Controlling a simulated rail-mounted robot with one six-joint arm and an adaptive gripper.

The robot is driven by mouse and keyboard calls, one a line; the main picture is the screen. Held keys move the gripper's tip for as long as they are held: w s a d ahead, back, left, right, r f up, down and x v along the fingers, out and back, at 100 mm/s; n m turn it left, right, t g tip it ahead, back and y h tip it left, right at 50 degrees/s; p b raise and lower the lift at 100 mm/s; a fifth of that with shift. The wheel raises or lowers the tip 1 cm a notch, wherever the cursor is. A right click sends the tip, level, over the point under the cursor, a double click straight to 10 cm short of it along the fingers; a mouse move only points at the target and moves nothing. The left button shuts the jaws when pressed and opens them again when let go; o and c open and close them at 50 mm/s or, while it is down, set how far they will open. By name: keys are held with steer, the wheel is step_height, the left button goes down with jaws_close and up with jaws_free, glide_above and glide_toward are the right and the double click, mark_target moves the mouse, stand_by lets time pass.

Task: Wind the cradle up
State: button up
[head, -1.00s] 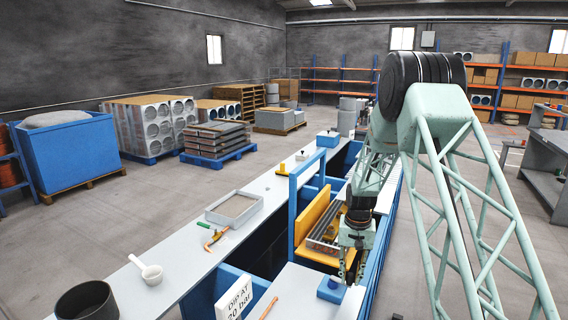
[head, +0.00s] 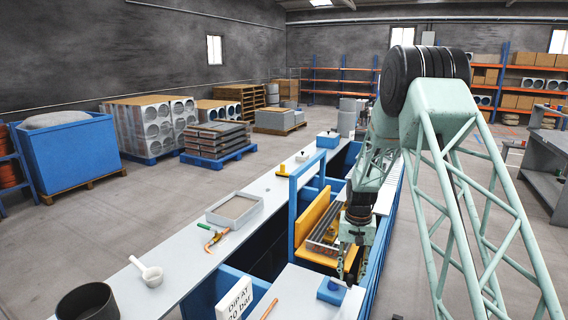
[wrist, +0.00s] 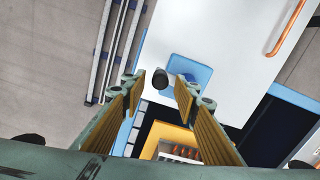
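The yellow cradle (head: 313,228) sits in the blue frame (head: 293,205) in the middle of the bench line, with dark bars lying across it. A yellow frame with several red-tipped parts (wrist: 180,151) shows low in the wrist view; I cannot tell if it is the cradle. A blue box (head: 332,291) with a dark knob stands on the white top in front of the cradle. In the wrist view the black knob (wrist: 160,78) shows between my fingers, beside the blue box (wrist: 187,67). My gripper (head: 350,272) is open above it, seemingly not touching.
A white bench (head: 190,240) runs along the left with a grey tray (head: 235,209), a scoop (head: 150,275) and a dark pot (head: 87,301). An orange rod (head: 269,308) lies on the near white top beside the sign (head: 236,299). Blue frame posts rise close to my arm.

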steer(key=shift+r+p, duration=0.7)
steer(key=shift+r, duration=1.6)
steer(key=shift+s+r, duration=0.1)
steer(key=shift+r, duration=0.3)
steer(key=s+a+r+n+t+b, duration=0.2)
steer(key=s+r+b, duration=0.3)
steer(key=s+r, duration=1.95)
steer(key=s+r+t+b, duration=0.1)
steer(key=s+b, duration=0.1)
steer(key=s, duration=1.4)
steer(key=s+a+r+n+t+b, duration=0.1)
steer(key=s+r+b, duration=0.1)
steer(key=s, duration=1.4)
steer(key=shift+a+r+b, duration=0.25)
steer(key=shift+a+b, duration=0.05)
